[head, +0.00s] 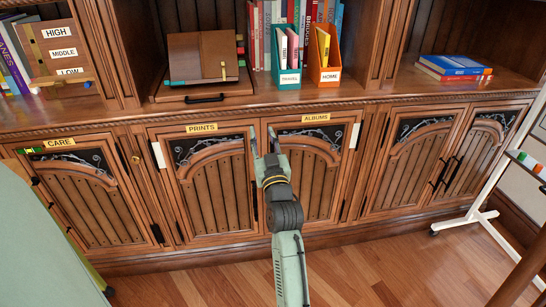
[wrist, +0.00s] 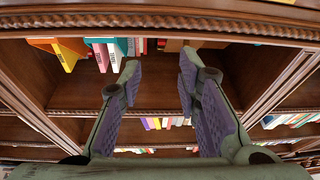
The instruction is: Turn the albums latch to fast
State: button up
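The albums door (head: 312,195) is a wooden cabinet door with a yellow ALBUMS label (head: 316,117) above it. A small white upright bar (head: 354,136) sits at its upper right edge and looks like the albums latch. No fast marking is readable there. My gripper (head: 263,133) is in front of the seam between the prints and albums doors, left of the white bar and apart from it. In the wrist view my gripper (wrist: 158,75) has its two fingers spread with nothing between them. The latch is not visible in the wrist view.
The prints door (head: 205,190) has a similar white bar (head: 158,155) at its upper left. Teal (head: 289,82) and orange (head: 325,75) book holders stand on the ledge above. A white-framed stand (head: 490,200) is at right. The floor (head: 360,275) before the cabinet is clear.

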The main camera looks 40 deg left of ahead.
jog(key=w+d+f+m+g+h, duration=0.1)
jog(key=w+f+h, duration=0.1)
jog(key=f, duration=0.6)
jog(key=w+d+f+h, duration=0.1)
jog(key=w+f, duration=0.2)
jog(key=f, duration=0.4)
jog(key=p+x, duration=0.1)
jog(key=x, duration=0.9)
jog(key=shift+f, duration=0.3)
jog(key=shift+a, duration=0.15)
grip_shut()
